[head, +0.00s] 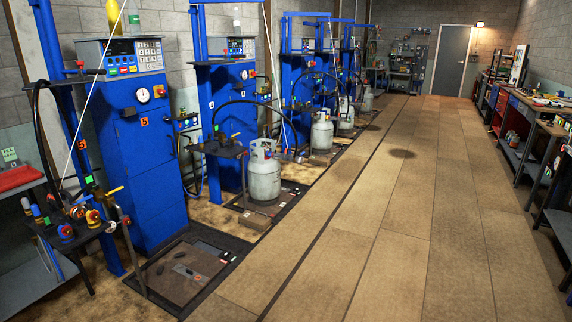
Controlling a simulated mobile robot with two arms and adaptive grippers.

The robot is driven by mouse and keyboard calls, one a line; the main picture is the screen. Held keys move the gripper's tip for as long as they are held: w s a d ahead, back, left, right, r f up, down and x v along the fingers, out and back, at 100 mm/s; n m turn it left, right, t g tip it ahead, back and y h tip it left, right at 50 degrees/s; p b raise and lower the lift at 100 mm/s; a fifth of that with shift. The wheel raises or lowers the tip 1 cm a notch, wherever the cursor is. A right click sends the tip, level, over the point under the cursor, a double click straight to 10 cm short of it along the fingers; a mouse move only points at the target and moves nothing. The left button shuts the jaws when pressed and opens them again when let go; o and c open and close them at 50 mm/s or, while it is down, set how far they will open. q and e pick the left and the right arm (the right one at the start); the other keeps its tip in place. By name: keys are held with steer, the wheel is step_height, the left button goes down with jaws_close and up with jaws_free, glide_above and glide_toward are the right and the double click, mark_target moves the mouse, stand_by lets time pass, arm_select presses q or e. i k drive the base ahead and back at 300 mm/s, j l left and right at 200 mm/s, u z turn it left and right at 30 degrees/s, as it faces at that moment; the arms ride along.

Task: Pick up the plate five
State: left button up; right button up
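A small orange plate marked with what looks like a 5 (144,122) is on the front of the nearest blue cabinet (150,190), below a round white gauge (143,95). Neither of my grippers is in view.
A dark floor scale (185,268) lies in front of the cabinet. A valve stand (75,225) is at the left. Grey gas cylinders (264,175) stand along the blue row. Workbenches (520,105) line the right wall. The wide plank floor (390,225) between is clear.

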mark_target(198, 278)
steer(key=i+l+z, duration=0.1)
steer(key=i, duration=1.25)
steer(key=i+j+u, duration=0.15)
steer(key=i+u, duration=0.15)
steer(key=i, duration=0.25)
steer(key=i+u, duration=0.3)
steer(key=i, duration=0.3)
steer(key=i+u, duration=0.35)
steer(key=i, duration=0.2)
steer(key=i+l+u, duration=0.3)
steer(key=i, duration=0.25)
